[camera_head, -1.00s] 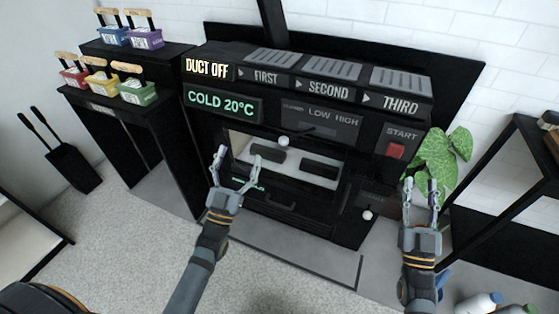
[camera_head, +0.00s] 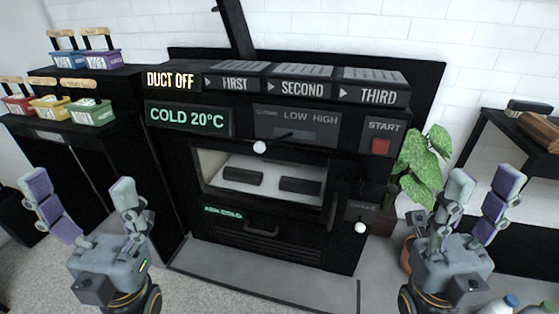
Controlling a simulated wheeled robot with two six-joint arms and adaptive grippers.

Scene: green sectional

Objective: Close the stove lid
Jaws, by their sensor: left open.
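The black stove (camera_head: 290,242) stands at centre, its firebox opening uncovered with two dark blocks (camera_head: 300,185) on a pale floor inside. A dark panel (camera_head: 345,205) at the opening's right edge looks like the lid swung outward; its outline blends into the black body. A white ball knob (camera_head: 361,228) is at the lower right, and another knob (camera_head: 260,147) is above the opening. My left gripper (camera_head: 82,208) is open and empty, left of the stove. My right gripper (camera_head: 477,205) is open and empty, right of the stove. Both are apart from it.
Shelves at left hold several coloured, wooden-handled containers (camera_head: 87,112). A leafy plant (camera_head: 422,165) stands right of the stove, partly behind my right gripper. A black rack (camera_head: 500,150) is at far right, with bottles (camera_head: 500,304) low down. The floor before the stove is clear.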

